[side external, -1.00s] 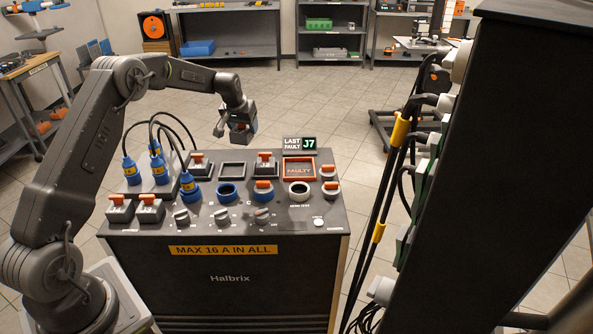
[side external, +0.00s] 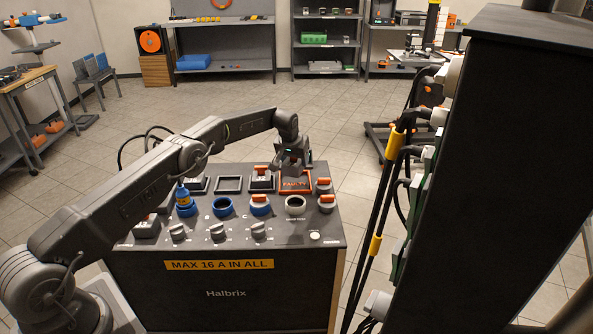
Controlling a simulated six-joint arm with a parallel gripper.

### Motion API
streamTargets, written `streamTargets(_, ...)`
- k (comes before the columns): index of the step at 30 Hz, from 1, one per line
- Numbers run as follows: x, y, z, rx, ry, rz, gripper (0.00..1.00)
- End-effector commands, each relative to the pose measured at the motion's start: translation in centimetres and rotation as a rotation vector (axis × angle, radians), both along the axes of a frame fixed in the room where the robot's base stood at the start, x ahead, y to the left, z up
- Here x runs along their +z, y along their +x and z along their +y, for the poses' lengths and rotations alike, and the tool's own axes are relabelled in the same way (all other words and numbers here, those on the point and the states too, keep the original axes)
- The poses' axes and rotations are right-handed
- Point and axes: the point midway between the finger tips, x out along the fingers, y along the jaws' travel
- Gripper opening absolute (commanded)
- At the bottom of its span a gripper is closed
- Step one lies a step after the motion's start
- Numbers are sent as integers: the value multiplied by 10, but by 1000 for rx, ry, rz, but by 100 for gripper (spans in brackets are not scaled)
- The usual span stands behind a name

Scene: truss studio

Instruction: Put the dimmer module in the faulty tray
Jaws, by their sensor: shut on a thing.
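The faulty tray (side external: 309,189) is a shallow orange-rimmed square with a "FAULTY" label, at the back right of the dark console top. My gripper (side external: 293,166) points down at the tray's back part and is shut on the dimmer module. The module is mostly hidden by the fingers; earlier a dark block with an orange part showed in the gripper. I cannot tell whether the module touches the tray floor. The gripper also covers the tray's back rim.
A similar grey module with an orange handle (side external: 262,180) sits just left of the tray. An empty square slot (side external: 229,184) lies further left. Round sockets (side external: 296,204) and knobs (side external: 258,230) fill the front. A dark cabinet (side external: 480,170) with cables stands at right.

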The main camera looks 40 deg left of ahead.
Motion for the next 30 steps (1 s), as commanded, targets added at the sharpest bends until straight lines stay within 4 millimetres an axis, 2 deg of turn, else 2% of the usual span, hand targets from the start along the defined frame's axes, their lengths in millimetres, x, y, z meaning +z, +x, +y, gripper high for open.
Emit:
streamTargets(8, -8, 3, -6, 0, 0, -1, 31)
streamTargets(15, -41, 3, -5, 0, 0, -1, 31)
streamTargets(27, -46, 3, -5, 0, 0, -2, 31)
streamTargets(28, -47, 3, -5, 0, 0, 0, 66)
streamTargets(30, -47, 3, -5, 0, 0, 0, 73)
